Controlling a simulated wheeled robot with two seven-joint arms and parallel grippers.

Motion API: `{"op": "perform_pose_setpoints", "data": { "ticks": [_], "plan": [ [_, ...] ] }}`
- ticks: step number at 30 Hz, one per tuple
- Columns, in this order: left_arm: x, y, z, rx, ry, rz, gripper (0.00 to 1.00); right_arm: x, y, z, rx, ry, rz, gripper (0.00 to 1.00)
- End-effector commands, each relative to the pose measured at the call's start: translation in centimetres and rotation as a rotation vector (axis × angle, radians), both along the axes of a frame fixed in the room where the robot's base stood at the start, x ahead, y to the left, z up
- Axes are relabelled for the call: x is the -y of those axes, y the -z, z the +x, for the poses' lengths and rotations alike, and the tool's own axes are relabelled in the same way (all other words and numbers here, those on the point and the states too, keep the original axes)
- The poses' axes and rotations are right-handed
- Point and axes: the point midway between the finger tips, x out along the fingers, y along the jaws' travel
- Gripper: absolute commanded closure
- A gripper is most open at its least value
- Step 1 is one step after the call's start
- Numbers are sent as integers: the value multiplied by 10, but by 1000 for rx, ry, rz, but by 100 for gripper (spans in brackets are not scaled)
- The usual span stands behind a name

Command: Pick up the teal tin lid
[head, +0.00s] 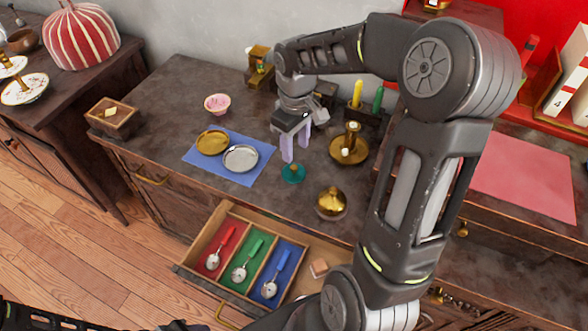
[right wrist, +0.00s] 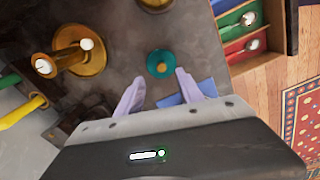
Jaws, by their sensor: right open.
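The teal tin lid (head: 292,174) is a small round lid with a little knob on top. It lies on the dark cabinet top, just right of the blue mat. In the right wrist view the lid (right wrist: 160,63) shows an orange knob and sits ahead of the fingertips. My right gripper (head: 296,160) points down beside the lid, on its far side in the head view. Its two pale lilac fingers are apart, with nothing between them in the right wrist view (right wrist: 158,75). The left gripper is not seen; a dark arm part of mine shows along the bottom of the head view.
A blue mat (head: 196,158) holds a gold dish (head: 213,142) and a silver dish (head: 241,158). A brass candle holder (head: 349,148) stands right of my gripper, a brass lid (head: 331,203) nearer the front. An open drawer (head: 226,209) with coloured compartments and spoons juts out below.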

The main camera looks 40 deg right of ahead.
Motion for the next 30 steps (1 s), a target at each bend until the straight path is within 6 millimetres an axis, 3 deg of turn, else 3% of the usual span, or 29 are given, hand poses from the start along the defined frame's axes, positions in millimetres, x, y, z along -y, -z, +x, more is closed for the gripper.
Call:
{"op": "perform_pose_setpoints", "data": {
  "ticks": [4, 16, 24, 30],
  "plan": [
    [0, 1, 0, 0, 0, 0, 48, -1, 16, -1, -3, 0, 1, 56],
    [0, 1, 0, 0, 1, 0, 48, -1, 23, -1, -2, -1, 1, 56],
    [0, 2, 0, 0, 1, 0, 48, -3, 60, 0, -4, -1, 1, 56],
    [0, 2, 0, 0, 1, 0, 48, -2, 70, 0, -1, -1, 1, 56]
  ]
}}
